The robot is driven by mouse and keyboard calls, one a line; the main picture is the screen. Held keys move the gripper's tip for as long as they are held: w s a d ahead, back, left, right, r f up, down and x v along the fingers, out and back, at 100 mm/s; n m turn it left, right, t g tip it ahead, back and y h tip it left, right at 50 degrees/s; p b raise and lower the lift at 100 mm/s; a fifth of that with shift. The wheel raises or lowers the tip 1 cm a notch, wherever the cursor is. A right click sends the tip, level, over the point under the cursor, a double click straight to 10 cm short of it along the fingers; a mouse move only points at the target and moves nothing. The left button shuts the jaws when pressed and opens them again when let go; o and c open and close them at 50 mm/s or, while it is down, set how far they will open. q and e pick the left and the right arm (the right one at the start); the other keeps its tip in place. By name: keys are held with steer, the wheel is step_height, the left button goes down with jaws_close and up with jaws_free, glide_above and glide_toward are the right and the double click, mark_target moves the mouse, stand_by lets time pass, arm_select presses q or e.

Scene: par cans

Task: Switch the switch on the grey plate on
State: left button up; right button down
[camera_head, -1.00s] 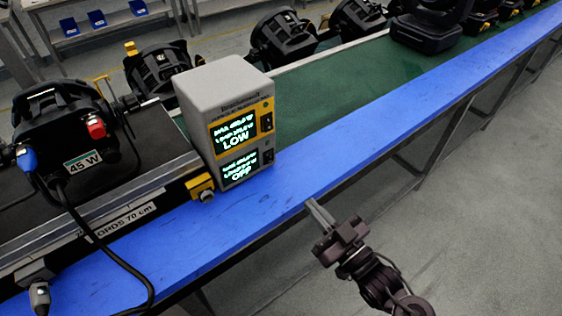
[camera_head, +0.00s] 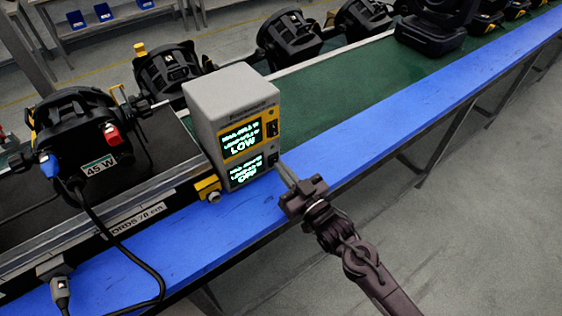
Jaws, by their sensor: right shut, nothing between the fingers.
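The meter box (camera_head: 226,92) stands on the bench with two panels on its front. The upper yellow plate (camera_head: 228,152) has a lit display reading LOW and a black switch (camera_head: 271,128). The lower grey plate (camera_head: 231,187) has a lit display (camera_head: 246,172) whose large word looks like ON, and a small black switch (camera_head: 273,159) at its right. My right gripper (camera_head: 281,166) is shut and empty, its fingertips at the grey plate's switch; I cannot tell whether they touch it. My left gripper is not in view.
The blue bench edge (camera_head: 400,140) runs clear to the upper right. A black lamp (camera_head: 85,140) marked 45 W stands left of the box, its cable hanging at the front. More lamps (camera_head: 290,38) line the back. A yellow block (camera_head: 207,187) sits beside the box.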

steer(key=shift+w+a, duration=0.4)
steer(key=shift+w, duration=0.1)
steer(key=shift+w+a+r, duration=0.1)
steer(key=shift+w+r, duration=0.05)
steer(key=shift+r, duration=0.1)
